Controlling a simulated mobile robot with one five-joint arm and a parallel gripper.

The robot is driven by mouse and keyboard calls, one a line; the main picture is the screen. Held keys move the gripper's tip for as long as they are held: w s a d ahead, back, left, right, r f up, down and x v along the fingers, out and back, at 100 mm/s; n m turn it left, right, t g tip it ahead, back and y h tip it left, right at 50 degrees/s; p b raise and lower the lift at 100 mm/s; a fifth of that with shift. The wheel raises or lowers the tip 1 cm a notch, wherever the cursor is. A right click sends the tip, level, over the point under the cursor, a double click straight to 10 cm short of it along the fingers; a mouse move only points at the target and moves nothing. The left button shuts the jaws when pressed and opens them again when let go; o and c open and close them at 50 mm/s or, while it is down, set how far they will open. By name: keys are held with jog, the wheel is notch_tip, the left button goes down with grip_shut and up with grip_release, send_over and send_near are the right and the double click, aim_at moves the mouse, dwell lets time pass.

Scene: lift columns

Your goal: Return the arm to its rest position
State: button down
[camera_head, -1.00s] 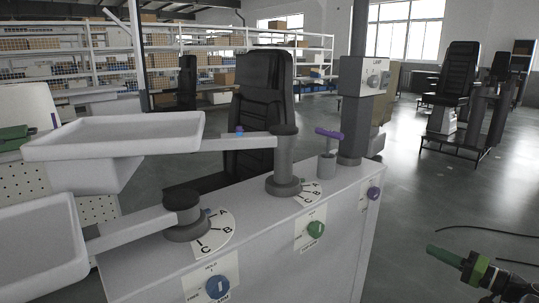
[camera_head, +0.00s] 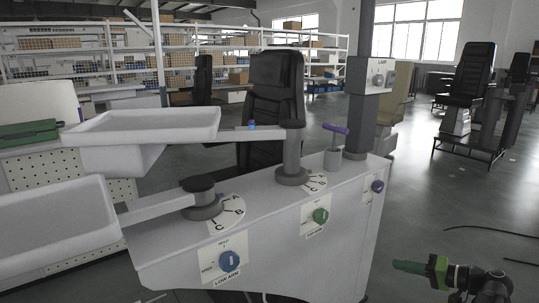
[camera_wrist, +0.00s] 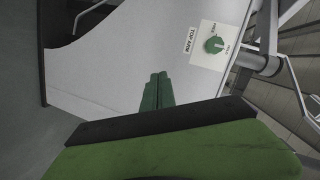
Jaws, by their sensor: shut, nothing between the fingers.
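My gripper (camera_head: 408,267) is at the lower right in the head view, with its green fingers together and pointing left toward the white cabinet. It is apart from the cabinet and holds nothing. In the wrist view my gripper (camera_wrist: 157,78) shows two green fingers pressed side by side. Beyond them is the white cabinet face with a green knob (camera_wrist: 214,45) on a label reading TOP ARM. My arm behind the gripper runs out of the head view at the bottom right.
The white cabinet (camera_head: 270,250) carries two swing arms with trays (camera_head: 150,125), a blue knob (camera_head: 229,261), a green knob (camera_head: 320,215) and a purple-topped lever (camera_head: 335,129). A black chair (camera_head: 275,90) stands behind it. Open grey floor (camera_head: 430,200) lies to the right.

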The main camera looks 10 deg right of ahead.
jog(key=a+f+n+g+h, duration=0.2)
jog(key=a+f+g+h, duration=0.3)
jog(key=a, duration=0.6)
jog(key=a+f+n+g+h, duration=0.1)
jog(key=a+f+n+g, duration=0.15)
jog(key=a+f, duration=0.7)
jog(key=a+f+n+g+h, duration=0.1)
jog(key=a+f+g+h, duration=0.25)
jog(key=a, duration=1.05)
notch_tip(320, 180, up, 36)
jog(key=p, duration=3.5)
jog(key=shift+w+g, duration=0.3)
jog(key=shift+w, duration=0.15)
jog(key=shift+d, duration=0.1)
